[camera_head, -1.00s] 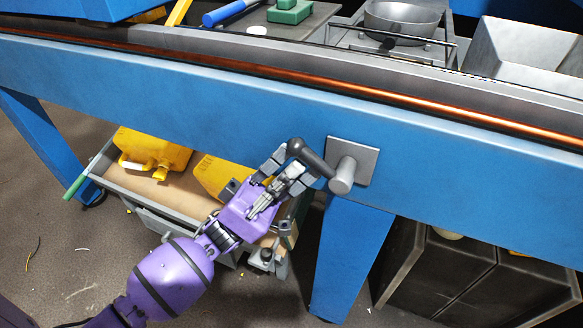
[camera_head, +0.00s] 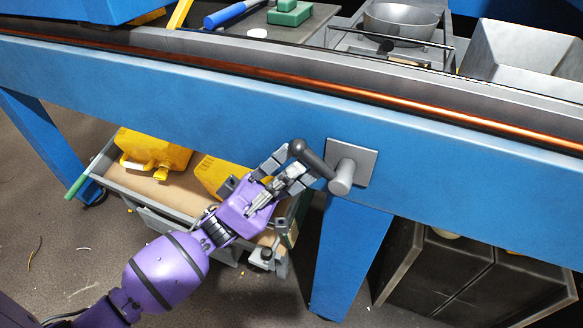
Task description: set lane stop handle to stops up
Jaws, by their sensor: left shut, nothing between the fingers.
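The lane stop handle (camera_head: 318,165) is a dark grey lever with a round knob at its upper left end. It slants down to the right to a thick grey hub on a square grey plate (camera_head: 365,160), fixed to the blue beam. My left gripper (camera_head: 288,163), on a purple arm from the lower left, is at the knob end of the lever. Its grey fingers are shut with nothing held. They lie close beside the knob and lever; whether they touch cannot be told. My right gripper is out of view.
The blue beam (camera_head: 200,90) spans the view, with a copper-coloured rod (camera_head: 400,100) along its top. Below left, a cart (camera_head: 150,190) holds yellow jerry cans (camera_head: 155,150). A blue leg (camera_head: 350,250) stands below the handle, with dark bins (camera_head: 470,280) to the right.

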